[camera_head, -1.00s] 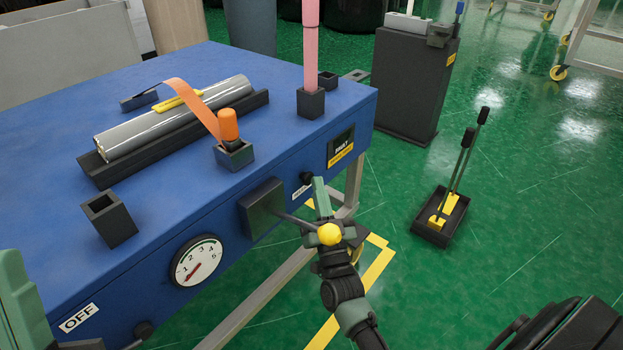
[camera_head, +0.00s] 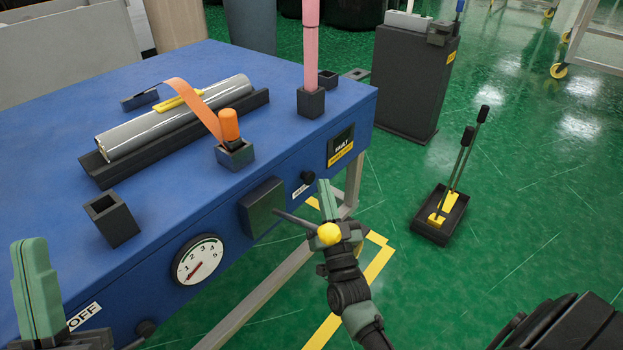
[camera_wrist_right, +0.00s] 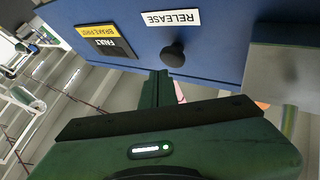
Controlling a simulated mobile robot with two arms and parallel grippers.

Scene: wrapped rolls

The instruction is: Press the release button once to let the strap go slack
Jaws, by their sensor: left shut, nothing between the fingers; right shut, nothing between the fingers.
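The round black release button (camera_head: 307,177) sits on the blue bench's front panel; in the right wrist view the button (camera_wrist_right: 173,54) is below the white RELEASE label (camera_wrist_right: 171,18). My right gripper (camera_head: 323,185) is shut and empty, close to the button and slightly right of it; its fingertips (camera_wrist_right: 160,78) appear just below the button, with no clear contact. An orange strap (camera_head: 192,105) runs over a silver wrapped roll (camera_head: 150,125) to a black holder with an orange knob (camera_head: 229,125). My left gripper (camera_head: 33,245) is shut and empty at the lower left.
A lever with a yellow knob (camera_head: 329,234) sticks out from a black box (camera_head: 262,206) and overlaps my right gripper in the head view. A gauge (camera_head: 198,260), an OFF label (camera_head: 84,316) and a FAULT display (camera_head: 341,147) are on the panel.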

